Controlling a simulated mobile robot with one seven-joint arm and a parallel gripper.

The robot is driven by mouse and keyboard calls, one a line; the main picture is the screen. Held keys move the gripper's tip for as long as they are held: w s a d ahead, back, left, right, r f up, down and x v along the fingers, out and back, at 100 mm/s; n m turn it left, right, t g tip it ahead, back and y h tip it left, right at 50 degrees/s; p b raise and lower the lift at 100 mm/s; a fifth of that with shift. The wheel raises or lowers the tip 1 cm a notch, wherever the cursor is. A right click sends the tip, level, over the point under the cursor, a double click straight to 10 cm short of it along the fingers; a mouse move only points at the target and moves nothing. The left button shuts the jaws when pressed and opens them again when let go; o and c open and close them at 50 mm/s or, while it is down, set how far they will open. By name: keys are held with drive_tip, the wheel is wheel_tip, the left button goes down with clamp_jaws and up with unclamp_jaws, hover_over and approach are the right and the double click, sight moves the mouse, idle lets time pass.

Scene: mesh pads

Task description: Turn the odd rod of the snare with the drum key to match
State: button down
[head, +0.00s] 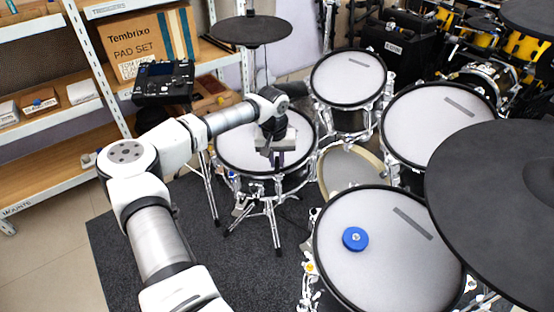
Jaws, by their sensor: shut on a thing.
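I cannot make out a drum key anywhere. The snare's tension rods show only as small chrome parts around the rim, and I cannot tell which one is odd. My wrist and gripper hide part of the head and far rim.
A mesh tom (350,75) stands behind right, another (430,125) to the right. A front drum (360,270) bears a blue disc (355,239). A black cymbal pad (252,30) hangs behind the snare. A drum module (163,82) and shelves (60,115) stand left.

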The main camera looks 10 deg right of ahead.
drive_tip(key=shift+a+r+p, duration=0.1)
drive_tip(key=shift+r+p, duration=0.85)
drive_tip(key=shift+r, duration=0.65)
